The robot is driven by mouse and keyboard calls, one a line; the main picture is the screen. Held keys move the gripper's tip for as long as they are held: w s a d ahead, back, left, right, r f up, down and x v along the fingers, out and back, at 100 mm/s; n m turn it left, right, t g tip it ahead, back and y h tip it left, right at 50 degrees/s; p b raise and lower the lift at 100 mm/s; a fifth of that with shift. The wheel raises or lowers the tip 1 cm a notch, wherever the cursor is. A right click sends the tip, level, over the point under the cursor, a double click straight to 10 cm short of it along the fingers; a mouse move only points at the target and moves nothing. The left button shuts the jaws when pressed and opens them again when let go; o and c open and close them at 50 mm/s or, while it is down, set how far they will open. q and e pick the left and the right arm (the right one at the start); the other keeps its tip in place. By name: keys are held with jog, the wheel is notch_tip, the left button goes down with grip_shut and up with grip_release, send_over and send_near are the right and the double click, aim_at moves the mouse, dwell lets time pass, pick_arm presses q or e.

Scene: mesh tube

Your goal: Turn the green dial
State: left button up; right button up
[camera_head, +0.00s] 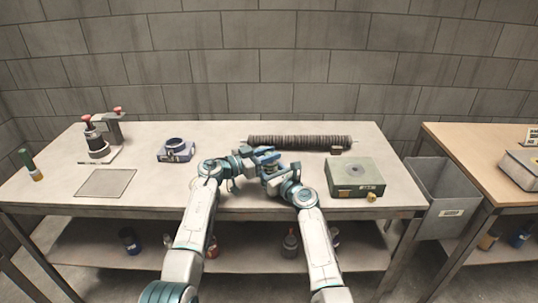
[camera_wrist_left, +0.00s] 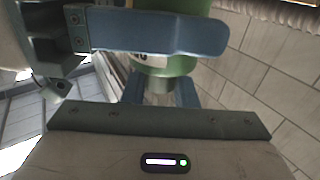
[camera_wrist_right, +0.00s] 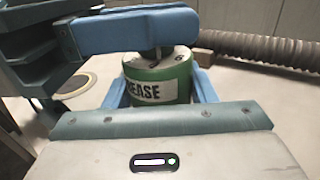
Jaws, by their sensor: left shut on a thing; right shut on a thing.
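A green cylinder with a white label reading "EASE" (camera_wrist_right: 158,85) stands out in the right wrist view; its green body also shows in the left wrist view (camera_wrist_left: 170,55). My right gripper (camera_wrist_right: 160,88) is shut around this body. My left gripper (camera_wrist_left: 160,92) is shut on the cylinder's narrow grey end. One blue finger bar crosses in front of it in each wrist view. In the head view both grippers meet over the bench middle, left (camera_head: 262,157) and right (camera_head: 272,176), and mostly hide the cylinder. I cannot make out a separate green dial.
A dark ribbed tube (camera_head: 300,142) lies along the back. At left are a blue-grey ring unit (camera_head: 176,154), a red-knobbed press (camera_head: 97,147), a flat pad (camera_head: 105,183) and a green bottle (camera_head: 30,162).

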pick_arm(q)
jog(key=n+t+y, duration=0.2)
jog(key=t, duration=0.1)
jog(key=shift+d+n, duration=0.15)
jog(key=shift+n, duration=0.15)
jog(key=shift+n+t+y, duration=1.5)
jog(key=shift+y, duration=0.4)
jog(key=o, duration=1)
jog(key=shift+c, duration=0.2)
jog(key=shift+a, duration=0.2)
jog(key=v, duration=1.2)
jog(key=shift+d+f, duration=0.1)
